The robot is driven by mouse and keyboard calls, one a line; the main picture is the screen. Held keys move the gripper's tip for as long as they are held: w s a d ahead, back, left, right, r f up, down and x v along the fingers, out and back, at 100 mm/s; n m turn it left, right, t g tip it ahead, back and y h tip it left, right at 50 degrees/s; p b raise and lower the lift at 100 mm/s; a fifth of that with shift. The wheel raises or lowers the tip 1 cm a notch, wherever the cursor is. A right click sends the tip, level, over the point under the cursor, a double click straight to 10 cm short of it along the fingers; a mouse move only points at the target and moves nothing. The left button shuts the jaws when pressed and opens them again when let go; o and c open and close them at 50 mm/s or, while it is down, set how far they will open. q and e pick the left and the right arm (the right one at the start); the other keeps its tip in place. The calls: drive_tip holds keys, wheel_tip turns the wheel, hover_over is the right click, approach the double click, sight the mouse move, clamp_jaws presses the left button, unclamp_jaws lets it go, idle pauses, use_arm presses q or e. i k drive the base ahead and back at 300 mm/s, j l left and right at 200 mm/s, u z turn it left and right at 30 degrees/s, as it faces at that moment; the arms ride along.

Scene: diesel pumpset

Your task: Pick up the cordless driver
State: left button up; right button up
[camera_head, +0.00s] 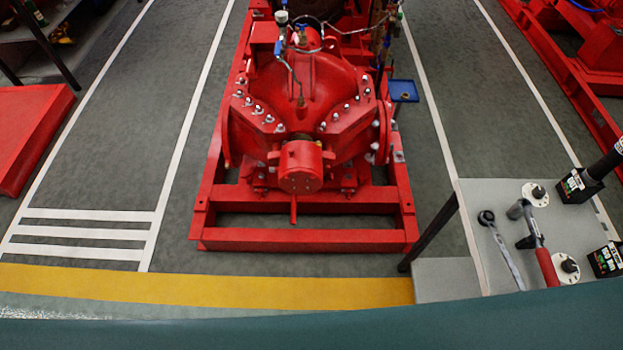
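What looks like a cordless driver (579,186) is at the right edge of the head view, on a light grey table (468,200). I see a black block with a green, white and red label and a thick black cylindrical part reaching up to the right, cut off by the frame edge. A second black labelled block (607,260) lies nearer, also cut off; I cannot tell whether it is another driver. Neither of my grippers is in view.
A ratchet-like tool (501,248) and a red-handled tool (541,250) lie on the table, beside two white discs with dark knobs (535,193) (567,267). A red pumpset (305,238) stands centrally on the floor. Grey floor (120,170) left of it is clear.

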sight(593, 175)
drive_tip(key=z, duration=1.9)
drive_tip(key=j+u, duration=0.1)
drive_tip(key=k+j, duration=0.05)
drive_tip(key=j, duration=0.05)
